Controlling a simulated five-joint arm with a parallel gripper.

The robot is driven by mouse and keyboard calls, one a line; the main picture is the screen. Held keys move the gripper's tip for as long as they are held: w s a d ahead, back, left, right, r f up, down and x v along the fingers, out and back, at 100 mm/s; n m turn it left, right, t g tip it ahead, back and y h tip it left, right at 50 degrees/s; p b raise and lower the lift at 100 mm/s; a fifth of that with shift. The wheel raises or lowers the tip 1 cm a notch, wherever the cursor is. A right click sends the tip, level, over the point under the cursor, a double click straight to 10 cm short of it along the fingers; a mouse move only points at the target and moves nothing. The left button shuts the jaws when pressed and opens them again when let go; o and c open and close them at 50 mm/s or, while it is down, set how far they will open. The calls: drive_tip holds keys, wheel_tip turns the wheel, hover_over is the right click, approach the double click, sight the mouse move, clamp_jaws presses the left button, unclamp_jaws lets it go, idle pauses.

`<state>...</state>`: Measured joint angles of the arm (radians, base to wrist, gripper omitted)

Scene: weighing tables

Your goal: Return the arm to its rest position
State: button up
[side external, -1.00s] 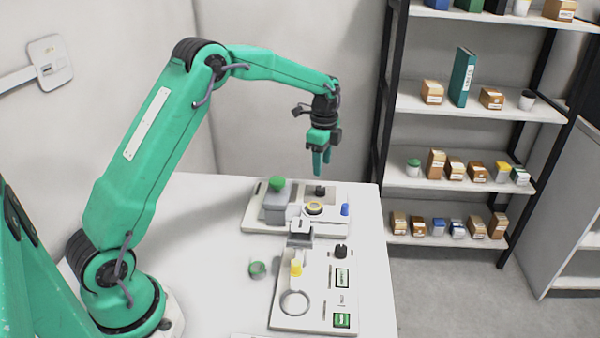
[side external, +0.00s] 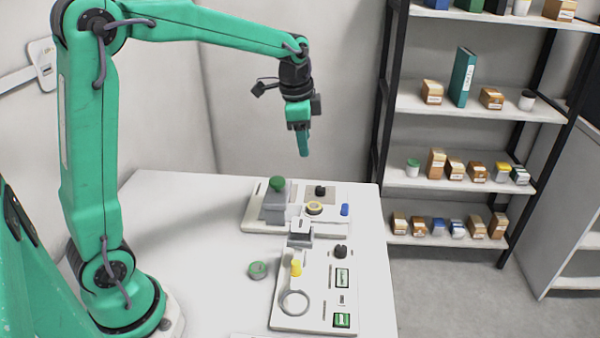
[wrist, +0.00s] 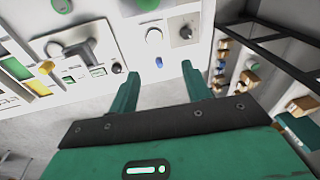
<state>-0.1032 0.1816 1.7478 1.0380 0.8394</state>
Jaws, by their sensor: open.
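My gripper (side external: 304,152) hangs in the air above the far end of the white table (side external: 190,215), fingers pointing down. It is well clear of the equipment under it. In the wrist view my two green fingers (wrist: 158,82) are apart with nothing between them.
On the table are a far panel (side external: 253,224) with a green-knobbed grey block (side external: 275,203) and a blue peg (side external: 345,210), and a near panel (side external: 318,290) with a yellow piece (side external: 296,267). A green-topped round item (side external: 258,270) lies beside it. A black-framed shelf (side external: 455,168) stands right.

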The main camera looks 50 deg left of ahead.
drive_tip(key=s+d+r+n+t, duration=0.1)
drive_tip(key=s+n, duration=0.3)
drive_tip(key=s, duration=0.7)
drive_tip(key=s+d+r+n+t, duration=0.1)
drive_tip(key=s+d+n+t, duration=0.1)
drive_tip(key=s, duration=0.9)
drive_tip(key=shift+s+d+n+t, duration=0.35)
drive_tip(key=shift+d+n, duration=0.5)
drive_tip(key=shift+n, duration=0.35)
